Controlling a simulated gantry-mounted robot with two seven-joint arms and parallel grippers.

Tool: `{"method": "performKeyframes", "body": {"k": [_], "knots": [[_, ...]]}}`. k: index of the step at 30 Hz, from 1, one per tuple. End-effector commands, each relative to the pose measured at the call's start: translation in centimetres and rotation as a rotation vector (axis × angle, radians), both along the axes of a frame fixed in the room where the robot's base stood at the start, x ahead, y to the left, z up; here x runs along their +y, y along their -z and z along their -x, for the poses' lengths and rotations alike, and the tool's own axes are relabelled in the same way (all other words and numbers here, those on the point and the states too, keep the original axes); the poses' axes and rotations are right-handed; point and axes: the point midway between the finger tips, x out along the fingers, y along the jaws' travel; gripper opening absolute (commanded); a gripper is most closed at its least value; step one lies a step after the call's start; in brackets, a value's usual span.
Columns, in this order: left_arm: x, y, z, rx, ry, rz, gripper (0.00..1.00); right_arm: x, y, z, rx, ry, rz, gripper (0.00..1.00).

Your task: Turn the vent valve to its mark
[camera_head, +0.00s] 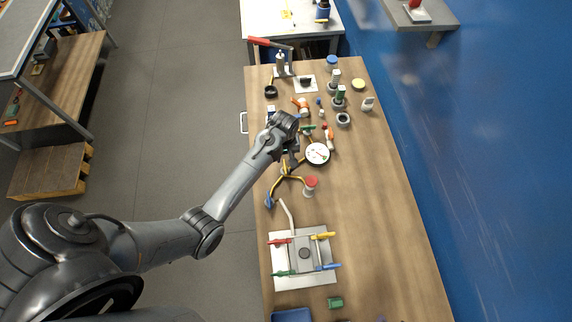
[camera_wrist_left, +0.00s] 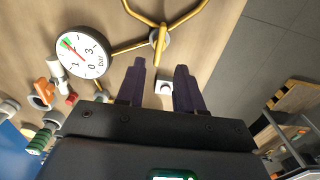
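My left gripper (camera_head: 290,152) is over the table's left edge, beside the round white gauge. In the left wrist view its two dark fingers (camera_wrist_left: 160,68) are apart with nothing held. A small white block with a round top (camera_wrist_left: 164,88) shows between the fingers, lower than them. Brass pipes (camera_wrist_left: 158,45) branch from a grey hub just past the fingertips; in the head view the yellow pipework (camera_head: 284,177) is partly hidden by the gripper. The gauge (camera_wrist_left: 81,53) reads in bar and has a green mark. I cannot tell which part is the vent valve. My right gripper is out of view.
A red-topped post (camera_head: 311,183) stands near the pipework. A white plate with coloured handles (camera_head: 273,262) lies toward the near end. Several small fittings and bottles crowd the far end of the wooden table (camera_head: 375,210). Its right side is mostly clear, along a blue wall.

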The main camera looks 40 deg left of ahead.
Motion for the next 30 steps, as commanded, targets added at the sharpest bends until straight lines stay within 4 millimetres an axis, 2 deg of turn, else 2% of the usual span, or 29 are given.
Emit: {"method": "performKeyframes", "body": {"k": [6, 15, 28, 30], "knots": [[0.0, 3.7, 0.1, 0.004, 0.001, 0.0, 0.36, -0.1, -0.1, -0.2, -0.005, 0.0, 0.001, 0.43], [0.0, 7.2, 0.0, 0.001, 0.001, 0.0, 0.36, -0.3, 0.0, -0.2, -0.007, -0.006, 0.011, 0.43], [0.0, 7.9, 0.1, 0.0, 0.001, 0.0, 0.36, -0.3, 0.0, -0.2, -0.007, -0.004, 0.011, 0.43], [0.0, 7.9, 0.1, 0.0, 0.001, 0.0, 0.27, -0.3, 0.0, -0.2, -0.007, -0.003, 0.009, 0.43]]}}
